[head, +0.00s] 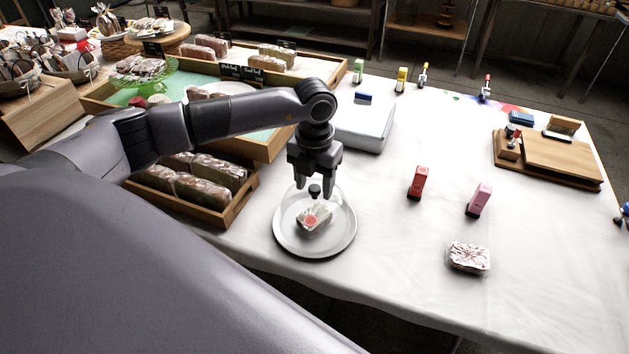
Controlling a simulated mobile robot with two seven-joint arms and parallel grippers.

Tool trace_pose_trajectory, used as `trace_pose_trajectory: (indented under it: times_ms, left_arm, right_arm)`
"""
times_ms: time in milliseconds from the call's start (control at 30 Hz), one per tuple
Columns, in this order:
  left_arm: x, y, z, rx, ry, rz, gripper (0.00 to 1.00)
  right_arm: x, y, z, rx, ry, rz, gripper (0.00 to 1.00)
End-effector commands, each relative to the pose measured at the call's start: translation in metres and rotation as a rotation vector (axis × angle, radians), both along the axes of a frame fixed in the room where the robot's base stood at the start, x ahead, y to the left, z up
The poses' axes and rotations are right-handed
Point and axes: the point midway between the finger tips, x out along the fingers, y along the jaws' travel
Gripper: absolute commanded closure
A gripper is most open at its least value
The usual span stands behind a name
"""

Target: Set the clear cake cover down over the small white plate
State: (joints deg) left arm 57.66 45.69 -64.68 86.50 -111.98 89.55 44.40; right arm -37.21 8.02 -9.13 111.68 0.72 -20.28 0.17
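The small white plate (288,249) lies on the white tablecloth near the table's front edge. The clear cake cover (342,204), a see-through dome with a dark knob on top, appears to sit on the plate. A wrapped item with a red round label (313,217) shows through it. My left gripper (314,187) points down over the dome, its fingers apart on either side of the knob. I see a gap between the fingers and the knob. Whether the rim rests flat on the plate is hard to tell. My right gripper is not in view.
Wooden trays of wrapped loaves (222,222) stand left of the plate. A white box (364,125) stands behind it. A red stamp (417,183), a pink stamp (479,200) and a wrapped packet (469,257) are to the right. Clear cloth lies between them and the plate.

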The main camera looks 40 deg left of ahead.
Motion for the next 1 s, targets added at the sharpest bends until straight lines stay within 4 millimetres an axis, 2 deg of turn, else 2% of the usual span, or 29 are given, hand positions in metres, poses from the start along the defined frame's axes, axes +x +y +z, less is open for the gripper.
trace_pose_trajectory:
  times_ms: [167,267,600,733,900,967,1000]
  left_arm:
    - [0.0,0.0,0.006,0.0,-0.001,0.0,0.46]
    - [0.001,0.0,0.018,0.001,-0.004,0.0,0.46]
    - [0.001,0.0,0.09,0.0,-0.005,0.0,0.46]
    - [0.0,0.0,0.11,-0.001,-0.002,0.0,0.46]
    - [-0.001,-0.004,0.119,-0.015,0.003,-0.009,0.46]
    - [-0.003,-0.015,0.113,-0.054,0.011,-0.033,0.46]
    - [-0.006,-0.028,0.107,-0.101,0.02,-0.058,0.46]
  right_arm:
    - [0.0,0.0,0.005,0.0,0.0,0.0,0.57]
    - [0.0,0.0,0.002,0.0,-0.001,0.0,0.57]
    - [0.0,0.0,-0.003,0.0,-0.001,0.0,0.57]
    - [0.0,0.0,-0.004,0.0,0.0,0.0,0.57]
    - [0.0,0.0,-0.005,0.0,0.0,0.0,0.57]
    - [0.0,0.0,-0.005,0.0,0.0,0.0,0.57]
    - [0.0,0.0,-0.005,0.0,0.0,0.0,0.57]
